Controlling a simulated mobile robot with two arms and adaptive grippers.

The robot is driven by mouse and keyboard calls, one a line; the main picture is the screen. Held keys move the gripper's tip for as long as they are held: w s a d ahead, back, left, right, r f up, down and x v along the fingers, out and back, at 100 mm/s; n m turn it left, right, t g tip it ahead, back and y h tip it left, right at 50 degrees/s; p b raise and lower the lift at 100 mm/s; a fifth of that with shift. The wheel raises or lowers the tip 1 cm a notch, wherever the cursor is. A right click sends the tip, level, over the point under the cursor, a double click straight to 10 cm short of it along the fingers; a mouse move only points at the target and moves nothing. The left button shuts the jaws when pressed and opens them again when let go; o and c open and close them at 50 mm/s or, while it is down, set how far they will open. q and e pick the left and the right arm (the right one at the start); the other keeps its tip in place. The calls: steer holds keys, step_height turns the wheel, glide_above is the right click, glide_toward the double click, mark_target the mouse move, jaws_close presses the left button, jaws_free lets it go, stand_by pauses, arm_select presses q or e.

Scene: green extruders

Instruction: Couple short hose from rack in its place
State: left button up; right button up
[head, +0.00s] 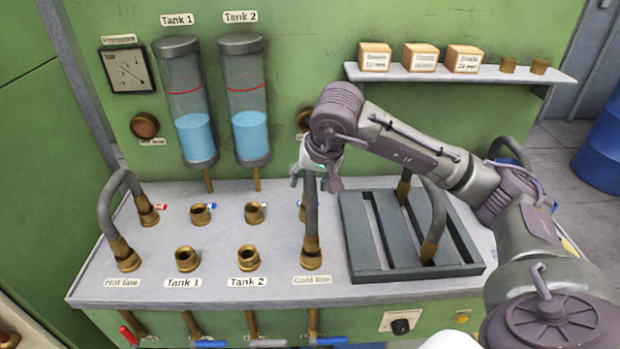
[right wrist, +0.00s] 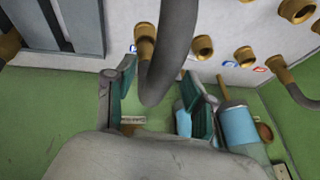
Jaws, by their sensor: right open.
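My right gripper (head: 320,178) is open at the top of the grey hose (head: 311,215) on the Cold line. In the right wrist view its fingers (right wrist: 162,95) stand on either side of that hose (right wrist: 178,45); I cannot tell whether they touch it. The hose's front brass end sits at the Cold line place; its rear end is mostly hidden. The dark slotted rack (head: 358,240) lies to the right, with an arched hose (head: 438,205) standing in it. Part of another dark hose shows behind my right arm. My left gripper is not in view.
The Tank 1 (head: 187,259) and Tank 2 (head: 247,258) front sockets are empty. Another arched hose (head: 104,210) stands on the Hot line. Two tanks (head: 190,100) hang on the back wall. A shelf (head: 460,75) with small boxes is above the rack.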

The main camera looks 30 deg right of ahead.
steer(key=v, duration=1.2)
